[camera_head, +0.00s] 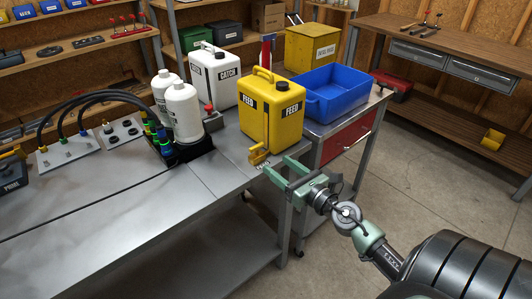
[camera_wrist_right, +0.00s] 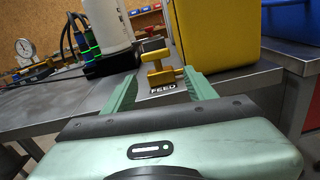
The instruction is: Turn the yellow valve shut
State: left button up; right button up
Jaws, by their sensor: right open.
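The yellow valve (camera_head: 258,154) sticks out low at the front of the yellow FEED jug (camera_head: 285,118), above the bench edge. In the right wrist view the valve (camera_wrist_right: 158,66) shows its crossbar handle on top, with part of the jug (camera_wrist_right: 222,35) behind it. My right gripper (camera_head: 279,171) is open and empty at the bench edge, its green fingers pointing at the valve. In the wrist view the fingertips (camera_wrist_right: 160,82) stand left and right of the valve's lower part; I cannot tell whether they touch it. My left gripper is out of view.
A white CATCH jug (camera_head: 214,75) and white bottles (camera_head: 183,112) stand left of the FEED jug. A blue bin (camera_head: 335,92) is close on its right, on a red-drawered cart (camera_head: 345,142). The bench front (camera_head: 130,225) is clear.

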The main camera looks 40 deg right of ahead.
aim_at(258, 147)
jog(key=shift+n, duration=0.5)
jog(key=w, duration=0.2)
jog(key=w+r+p, duration=0.1)
jog(key=w, duration=0.1)
jog(key=w+a, duration=0.1)
jog(key=w, duration=0.2)
jog(key=shift+r+p, duration=0.35)
jog(key=shift+w+f, duration=0.1)
jog(key=shift+w, duration=0.35)
jog(key=c, duration=1.1)
